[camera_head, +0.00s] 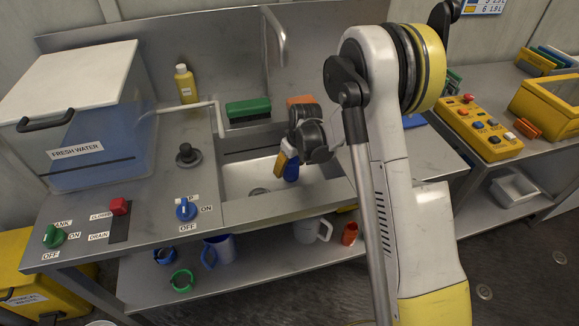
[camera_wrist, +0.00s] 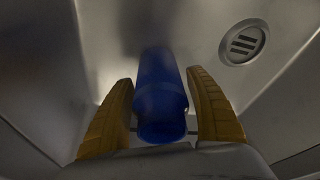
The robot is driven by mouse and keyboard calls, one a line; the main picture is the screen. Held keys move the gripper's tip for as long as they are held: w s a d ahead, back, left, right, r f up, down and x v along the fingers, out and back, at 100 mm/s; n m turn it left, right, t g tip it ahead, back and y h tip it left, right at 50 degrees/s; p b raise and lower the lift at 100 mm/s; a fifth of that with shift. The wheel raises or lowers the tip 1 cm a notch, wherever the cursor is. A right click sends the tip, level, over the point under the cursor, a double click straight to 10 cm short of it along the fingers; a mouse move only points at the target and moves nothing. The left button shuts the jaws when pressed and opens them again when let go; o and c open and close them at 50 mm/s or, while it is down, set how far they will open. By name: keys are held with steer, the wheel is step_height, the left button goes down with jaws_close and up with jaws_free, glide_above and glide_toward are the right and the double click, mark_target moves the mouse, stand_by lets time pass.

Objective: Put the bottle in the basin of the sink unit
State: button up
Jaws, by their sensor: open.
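A dark blue bottle (camera_head: 292,171) is down in the steel basin (camera_head: 238,180) of the sink unit, toward its right side. In the wrist view the blue bottle (camera_wrist: 160,100) lies between the two yellow fingers, with a visible gap on its right and a smaller one on its left. My gripper (camera_head: 284,168) reaches down into the basin and is open around the bottle; it also shows in the wrist view (camera_wrist: 162,82). The bottle's far end meets the basin surface in shadow, so I cannot tell exactly how it rests. My wrist hides part of the bottle in the head view.
A drain (camera_wrist: 243,42) lies in the basin floor beside the bottle. A yellow bottle (camera_head: 185,85) stands on the back ledge, left of a green brush (camera_head: 248,109). A thin faucet (camera_head: 185,107) reaches over the counter. A fresh water tank (camera_head: 90,135) stands left.

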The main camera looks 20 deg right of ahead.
steer(key=s+r+m+t+p, duration=0.15)
steer(key=s+r, duration=0.35)
steer(key=r, duration=0.6)
steer(key=s+r+p, duration=0.3)
steer(key=s+r, duration=0.2)
steer(key=r, duration=0.7)
steer(key=s+r+m+t, duration=0.1)
steer(key=s+r, duration=0.2)
steer(key=s, duration=0.7)
steer(key=s+r+m+t+h, duration=0.1)
steer(key=s+r+m, duration=0.1)
steer(key=s, duration=0.8)
steer(key=shift+s+r+t, duration=0.25)
steer(key=shift+r+t, duration=0.1)
steer(key=shift+r, duration=0.35)
